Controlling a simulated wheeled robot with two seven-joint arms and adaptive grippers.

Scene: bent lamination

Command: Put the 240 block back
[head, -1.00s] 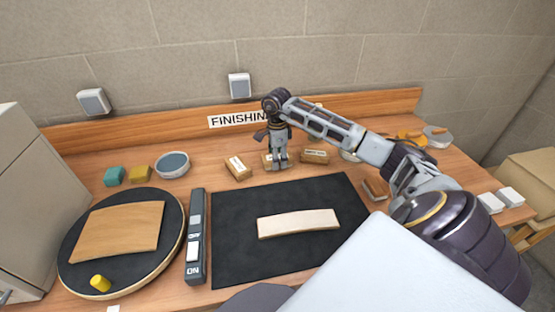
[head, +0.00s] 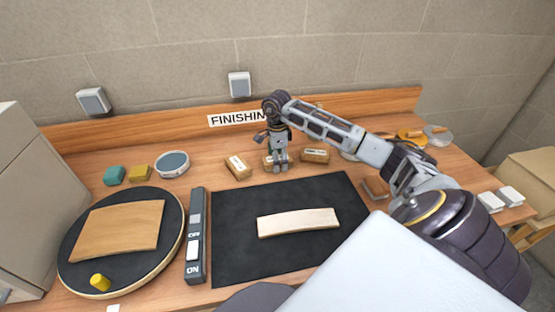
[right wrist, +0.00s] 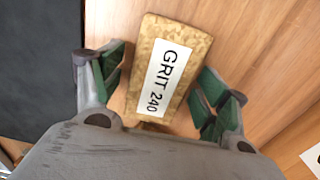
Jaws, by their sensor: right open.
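The 240 block (right wrist: 150,105) is a tan, speckled block with a white label reading GRIT 240. In the right wrist view it lies on the wooden bench between the two green-padded fingers of my right gripper (right wrist: 160,93). The fingers are open, with a gap on each side of the block. In the head view my right gripper (head: 281,167) points down at the middle of a row of three labelled blocks and partly hides the middle block (head: 267,162). My left gripper is not in view.
Neighbouring blocks stand to the left (head: 238,167) and right (head: 315,156). A black mat (head: 235,255) in front holds a pale curved strip (head: 298,223). A round turntable (head: 75,240) with a curved wooden panel (head: 118,228) is at left. A switch box (head: 195,235) stands between them.

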